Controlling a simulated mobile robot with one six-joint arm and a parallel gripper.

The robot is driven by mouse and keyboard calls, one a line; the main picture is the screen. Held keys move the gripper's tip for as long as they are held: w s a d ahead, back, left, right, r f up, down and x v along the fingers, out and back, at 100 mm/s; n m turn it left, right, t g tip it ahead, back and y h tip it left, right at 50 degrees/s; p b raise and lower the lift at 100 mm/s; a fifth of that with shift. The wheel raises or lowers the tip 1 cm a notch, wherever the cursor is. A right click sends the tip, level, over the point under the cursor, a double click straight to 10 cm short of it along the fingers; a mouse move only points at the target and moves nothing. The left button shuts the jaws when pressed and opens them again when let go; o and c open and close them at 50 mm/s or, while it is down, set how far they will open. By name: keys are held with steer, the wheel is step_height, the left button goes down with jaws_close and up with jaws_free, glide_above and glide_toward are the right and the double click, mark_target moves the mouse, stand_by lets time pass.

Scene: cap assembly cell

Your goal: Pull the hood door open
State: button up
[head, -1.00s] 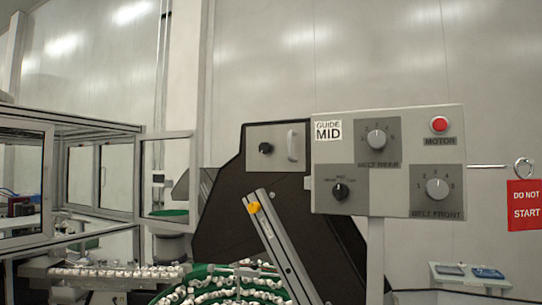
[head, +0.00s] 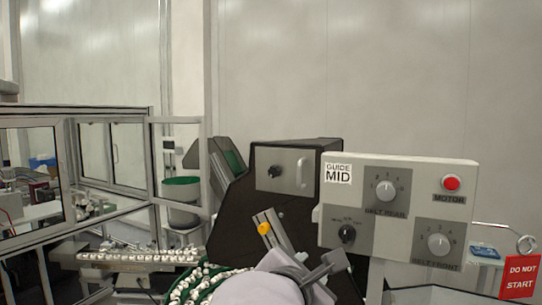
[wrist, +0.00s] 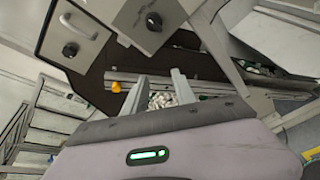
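The black machine housing (head: 285,215) carries a grey panel (head: 270,187) with a black knob (head: 274,171) and a pale upright handle (head: 301,173). The panel lies flush against the housing. In the wrist view the handle (wrist: 78,27) shows at the upper left, beyond my fingers. A framed clear enclosure (head: 108,117) stands at the left, with one framed panel (head: 181,121) standing out at its right end. I cannot tell for certain which of these is the hood door. My gripper (head: 326,270) is open and empty, below and right of the handle and apart from it.
The control box (head: 400,165) with knobs and a red button (head: 452,183) stands close right of the handle, above my gripper. A metal rail with a yellow knob (head: 264,228) slants below the panel. White caps (head: 190,285) lie on the green feeder.

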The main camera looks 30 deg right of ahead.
mark_target(299, 173)
steer(key=w+a+r+n+t+h+p, duration=0.1)
steer(key=w+r+n+t, duration=0.2)
steer(key=r, duration=0.4)
steer(key=w+a+r+n+t+p, duration=0.1)
steer(key=w+r+n+p, duration=0.15)
steer(key=r+n, duration=0.35)
steer(key=shift+m, duration=0.5)
steer(key=x, duration=1.7)
steer(key=shift+w+d+r+p, duration=0.2)
steer(key=shift+r+p, duration=0.1)
steer(key=shift+p, duration=0.1)
steer(key=shift+c, duration=0.4)
jaws_close()
steer(key=shift+a, duration=0.1)
